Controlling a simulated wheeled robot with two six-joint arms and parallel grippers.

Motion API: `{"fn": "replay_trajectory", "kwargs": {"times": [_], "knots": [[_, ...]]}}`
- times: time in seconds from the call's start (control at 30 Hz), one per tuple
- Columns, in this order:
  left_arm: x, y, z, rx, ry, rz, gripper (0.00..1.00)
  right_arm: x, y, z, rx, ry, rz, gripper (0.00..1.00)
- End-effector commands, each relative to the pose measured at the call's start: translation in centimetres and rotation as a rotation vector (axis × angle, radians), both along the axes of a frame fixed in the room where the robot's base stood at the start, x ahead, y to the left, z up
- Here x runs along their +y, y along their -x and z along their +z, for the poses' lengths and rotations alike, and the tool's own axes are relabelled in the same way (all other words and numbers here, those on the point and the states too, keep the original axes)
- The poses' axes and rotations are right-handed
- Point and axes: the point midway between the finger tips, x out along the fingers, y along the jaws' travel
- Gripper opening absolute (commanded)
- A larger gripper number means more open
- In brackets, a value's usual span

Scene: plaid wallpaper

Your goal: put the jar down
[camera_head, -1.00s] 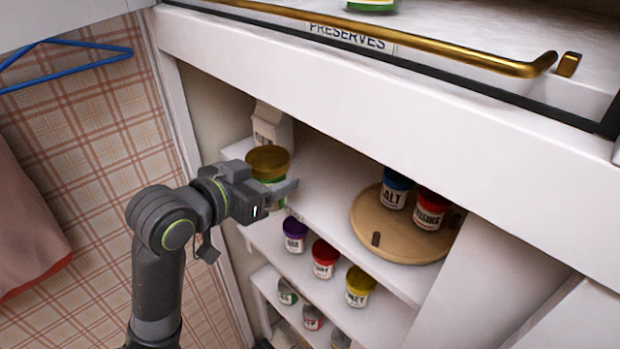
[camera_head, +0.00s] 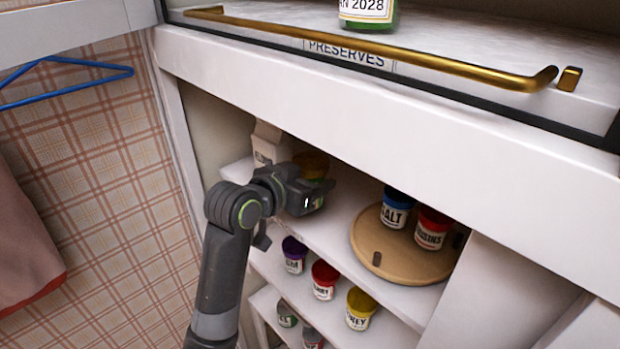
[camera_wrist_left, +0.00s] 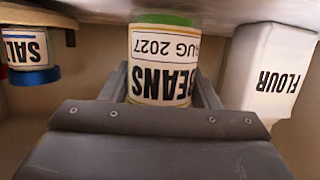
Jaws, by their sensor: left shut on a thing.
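The jar (camera_head: 310,163) has a gold-brown lid, and its label in the left wrist view (camera_wrist_left: 160,75) reads BEANS, AUG 2027, upside down there. My left gripper (camera_head: 322,186) is shut on it, with a finger on each side. The jar is inside the cabinet at the upper shelf (camera_head: 340,205), just right of the flour carton (camera_head: 268,145). It looks upright. Its base is close to the shelf surface; I cannot tell whether it touches. My gripper hides most of the jar in the head view. My right gripper is not in view.
A round wooden turntable (camera_head: 385,262) holds a salt jar (camera_head: 396,208) and a red jar (camera_head: 433,230) to the right. Several small jars stand on lower shelves. The cabinet's white top edge (camera_head: 400,130) overhangs the shelf. Bare shelf lies between jar and turntable.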

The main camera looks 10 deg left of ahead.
Motion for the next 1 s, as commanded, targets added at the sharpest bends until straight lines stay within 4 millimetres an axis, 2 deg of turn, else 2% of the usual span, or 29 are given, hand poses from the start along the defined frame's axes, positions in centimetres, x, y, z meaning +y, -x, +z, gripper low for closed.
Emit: {"fn": "replay_trajectory", "kwargs": {"times": [0.43,0.47,0.6,1.0], "knots": [[0.01,0.04,-0.83,-0.003,0.000,0.000,0.25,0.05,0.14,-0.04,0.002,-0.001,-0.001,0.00],[0.01,0.03,-0.79,-0.002,0.000,0.000,0.59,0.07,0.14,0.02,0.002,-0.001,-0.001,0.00],[0.01,0.03,-0.78,-0.001,0.000,0.000,0.77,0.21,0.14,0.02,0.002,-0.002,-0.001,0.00],[0.23,0.39,-0.37,-0.003,0.000,0.001,0.77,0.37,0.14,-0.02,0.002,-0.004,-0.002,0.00]]}}
